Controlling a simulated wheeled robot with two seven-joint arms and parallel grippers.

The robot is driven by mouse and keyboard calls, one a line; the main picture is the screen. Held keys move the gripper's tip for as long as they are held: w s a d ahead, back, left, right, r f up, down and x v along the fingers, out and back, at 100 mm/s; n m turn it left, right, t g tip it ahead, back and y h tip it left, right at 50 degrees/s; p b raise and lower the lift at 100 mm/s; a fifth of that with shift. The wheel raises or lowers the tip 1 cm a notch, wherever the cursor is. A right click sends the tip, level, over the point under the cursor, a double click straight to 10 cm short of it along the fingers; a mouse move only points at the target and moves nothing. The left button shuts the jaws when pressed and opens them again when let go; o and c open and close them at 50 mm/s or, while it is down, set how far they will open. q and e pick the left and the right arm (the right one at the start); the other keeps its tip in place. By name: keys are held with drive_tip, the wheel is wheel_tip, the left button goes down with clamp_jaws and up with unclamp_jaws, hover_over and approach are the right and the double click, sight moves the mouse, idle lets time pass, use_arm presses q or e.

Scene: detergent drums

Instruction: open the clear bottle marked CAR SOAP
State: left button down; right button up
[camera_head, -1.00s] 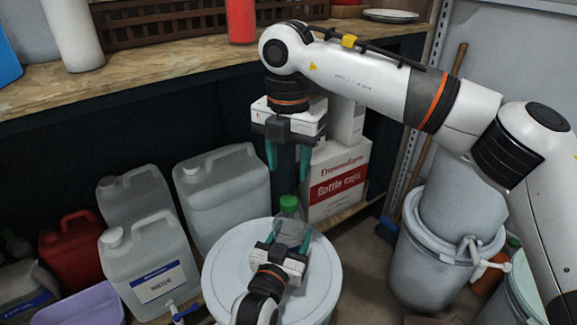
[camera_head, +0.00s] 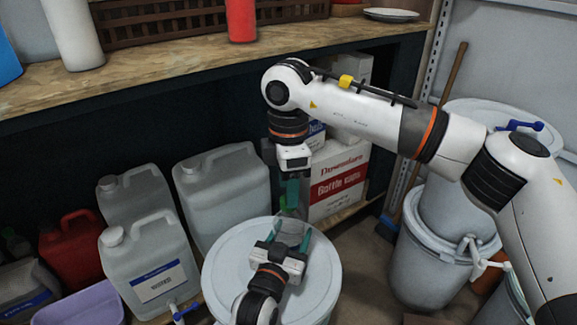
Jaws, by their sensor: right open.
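My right gripper (camera_head: 290,207) hangs over the far part of the drum lid, pointing down, its teal fingers seen nearly edge-on. It is open. My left gripper (camera_head: 292,234) reaches in from the bottom over the lid. The clear bottle does not show clearly. No CAR SOAP label can be read. A dark green patch shows low by the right fingers, but I cannot tell whether it is a cap or part of the gripper.
The pale drum lid (camera_head: 225,270) is beneath both grippers. Grey drums (camera_head: 430,265) stand right. The wooden shelf (camera_head: 160,72) runs above.

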drive_tip(key=shift+f, duration=1.25)
